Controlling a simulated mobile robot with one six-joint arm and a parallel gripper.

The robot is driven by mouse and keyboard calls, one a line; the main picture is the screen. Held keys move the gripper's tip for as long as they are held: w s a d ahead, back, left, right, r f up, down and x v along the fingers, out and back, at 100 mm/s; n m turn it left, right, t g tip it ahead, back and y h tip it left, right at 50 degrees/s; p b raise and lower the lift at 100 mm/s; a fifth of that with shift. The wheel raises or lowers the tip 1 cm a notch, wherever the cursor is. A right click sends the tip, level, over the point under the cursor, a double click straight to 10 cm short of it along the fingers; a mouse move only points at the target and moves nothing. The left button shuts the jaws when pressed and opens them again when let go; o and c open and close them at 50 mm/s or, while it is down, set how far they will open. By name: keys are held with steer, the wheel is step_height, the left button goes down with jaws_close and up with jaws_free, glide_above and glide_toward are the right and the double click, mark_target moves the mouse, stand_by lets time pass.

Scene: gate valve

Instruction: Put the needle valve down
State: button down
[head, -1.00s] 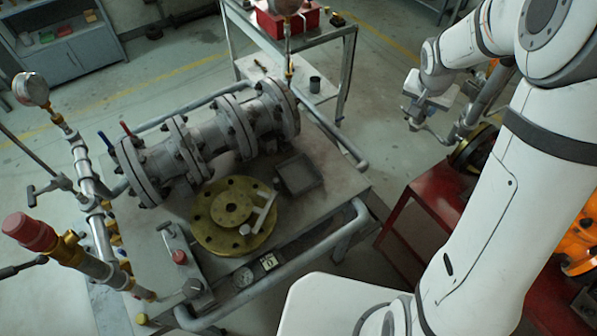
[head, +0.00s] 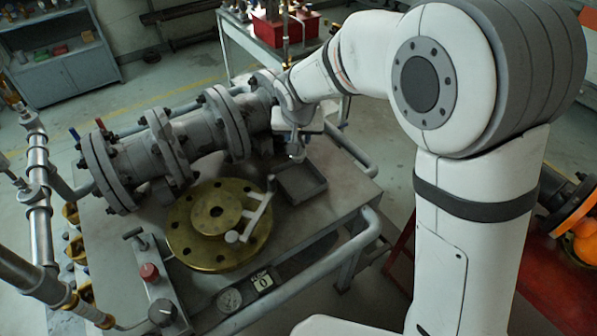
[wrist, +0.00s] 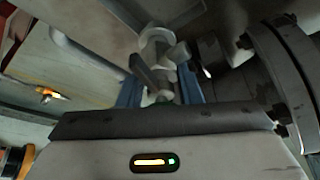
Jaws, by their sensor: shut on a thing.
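My gripper (head: 297,145) is over the right rear part of the metal bench (head: 345,175), beside the right end of the large grey pipe assembly. In the wrist view, my gripper (wrist: 160,88) has its blue fingers shut on the needle valve (wrist: 158,48), a small grey metal body with a rounded end. In the head view the valve is mostly hidden by the gripper; only a small pale part (head: 296,154) shows below it. A shallow grey tray (head: 318,189) lies on the bench just below the gripper in the picture. I cannot tell the gap between valve and bench.
The flanged grey pipe (head: 190,145) runs close left of my gripper. A brass flange (head: 190,240) with a T-handled tool (head: 255,215) lies in front. Bare bench shows right of the tray.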

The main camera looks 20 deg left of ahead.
mark_target(298, 157)
steer(key=shift+f, duration=3.6)
steer(key=shift+f, duration=0.15)
steer(key=c, duration=1)
jaws_free()
steer(key=shift+c, duration=0.2)
steer(key=v, duration=1.2)
